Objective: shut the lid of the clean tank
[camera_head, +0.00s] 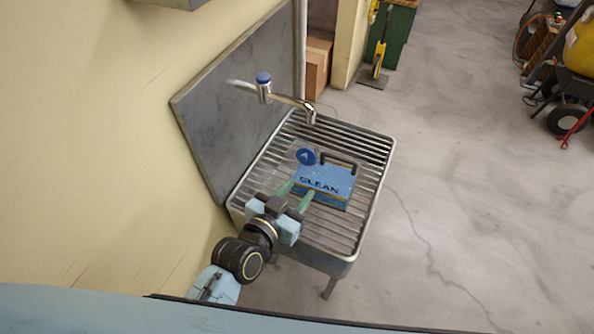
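The clean tank (325,183) is a blue box lettered CLEAN. It sits on a slatted metal drain stand, with a dark handle (340,159) along its far side. A round blue cap (305,156) with a white mark shows at its far left corner. It looks like part of the lid, but I cannot tell the lid's angle. My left gripper (297,193) is at the tank's near left corner. Its two greenish fingers are spread apart with nothing seen between them. I cannot tell whether a finger touches the tank. My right gripper is not in view.
A tap (290,101) with a blue top reaches over the far end of the drain stand (359,215). A grey splash panel (240,120) and a yellow wall stand on the left. Open concrete floor (470,200) lies to the right.

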